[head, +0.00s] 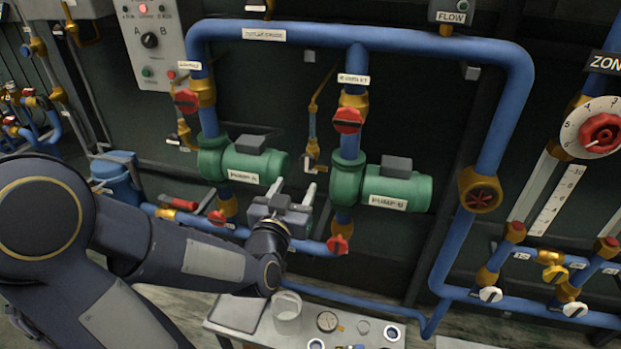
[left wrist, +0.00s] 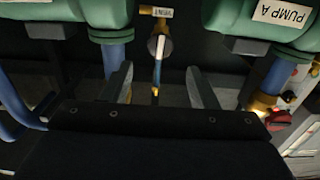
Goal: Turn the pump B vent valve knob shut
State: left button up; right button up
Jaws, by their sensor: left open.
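The pump B vent valve (head: 311,158) is a small brass valve between the two green pumps, under a thin blue tube. It also shows in the left wrist view (left wrist: 154,43), near a small white label. My left gripper (head: 294,185) is open, below and slightly left of the valve in the head view. In the left wrist view its fingers (left wrist: 159,72) stand apart, with the valve framed beyond the gap and nothing held. My right gripper is not in view.
Pump A (head: 243,163) and pump B (head: 397,190) flank the vent valve. Red-handled valves (head: 347,120) sit on the blue pipes nearby. A low blue pipe (head: 310,247) runs near my left gripper. A bench (head: 238,313) with a clear cup (head: 287,312) stands below.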

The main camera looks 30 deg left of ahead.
aim_at(307, 164)
pick_arm(q)
jog(key=x, duration=0.8)
jog(key=shift+p, duration=0.35)
jog(key=shift+w, duration=0.2)
jog(key=shift+c, duration=0.7)
jog(key=c, duration=0.8)
jog(key=m, duration=0.4)
jog(key=shift+m, duration=0.3)
jog(key=m, duration=0.4)
jog(key=shift+p, duration=0.35)
